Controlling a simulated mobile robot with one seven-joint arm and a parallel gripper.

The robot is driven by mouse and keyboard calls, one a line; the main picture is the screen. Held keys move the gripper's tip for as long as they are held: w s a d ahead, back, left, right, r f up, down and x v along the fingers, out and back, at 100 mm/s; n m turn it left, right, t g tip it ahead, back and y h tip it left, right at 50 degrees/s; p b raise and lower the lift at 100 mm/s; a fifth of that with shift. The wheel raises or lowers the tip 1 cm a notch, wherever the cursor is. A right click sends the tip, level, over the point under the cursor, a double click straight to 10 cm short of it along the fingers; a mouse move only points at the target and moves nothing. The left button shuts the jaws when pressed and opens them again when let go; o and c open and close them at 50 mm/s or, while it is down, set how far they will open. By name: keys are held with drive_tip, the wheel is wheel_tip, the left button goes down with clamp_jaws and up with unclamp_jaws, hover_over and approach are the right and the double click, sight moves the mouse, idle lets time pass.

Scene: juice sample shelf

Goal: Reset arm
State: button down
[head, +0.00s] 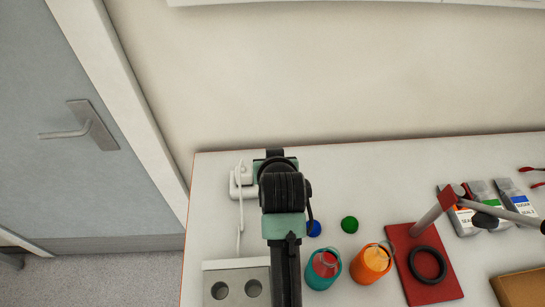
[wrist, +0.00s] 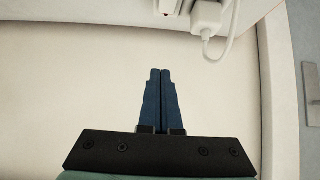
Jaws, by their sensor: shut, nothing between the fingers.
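My gripper (wrist: 160,72) shows in the wrist view with its two blue fingers pressed together and nothing between them. Behind the fingers is a plain pale surface. In the head view my dark and green arm reaches over the left part of the white table, and the fingers cannot be made out there. My arm hides part of the table beneath it.
On the white table (head: 330,180) are a grey holder with round holes (head: 237,268), blue (head: 314,228) and green (head: 349,224) caps, teal (head: 322,270) and orange (head: 371,264) containers, a red board (head: 440,283) with a black ring, and several pouches (head: 487,205). A white plug with cable (wrist: 207,18) is near the fingers.

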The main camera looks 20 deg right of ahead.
drive_tip(key=shift+s+r, duration=0.25)
drive_tip(key=shift+r, duration=0.1)
idle(0.3)
